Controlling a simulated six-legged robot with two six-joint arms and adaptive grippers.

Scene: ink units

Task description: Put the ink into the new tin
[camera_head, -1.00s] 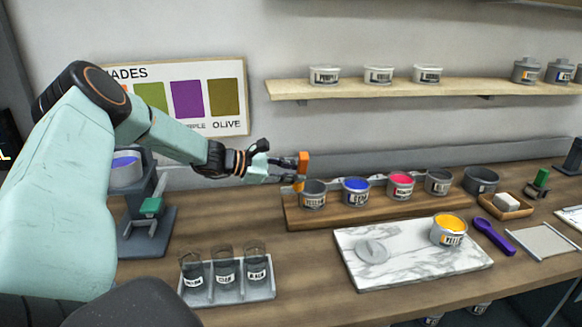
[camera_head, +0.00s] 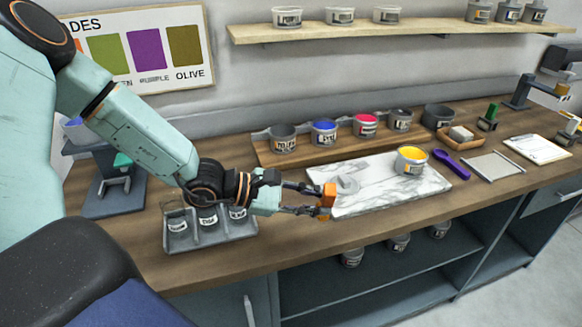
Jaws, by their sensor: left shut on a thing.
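My left gripper (camera_head: 321,200) hangs beside the left end of the marble slab (camera_head: 390,190). It is shut on an orange piece (camera_head: 328,196) that looks like an upright handle. The fingers partly hide it, and I cannot see its lower end clearly. A tin of yellow ink (camera_head: 411,160) stands open on the slab, right of the gripper. A grey disc (camera_head: 347,184) lies on the slab just right of the fingertips. A grey tin (camera_head: 283,138) stands first in the wooden rack, behind the gripper. My right gripper is out of view.
The rack (camera_head: 270,156) also holds a blue tin (camera_head: 324,132), a red tin (camera_head: 365,124) and a grey tin (camera_head: 400,121). A purple spoon-like tool (camera_head: 450,163) lies at right. Bare counter (camera_head: 280,255) is in front.

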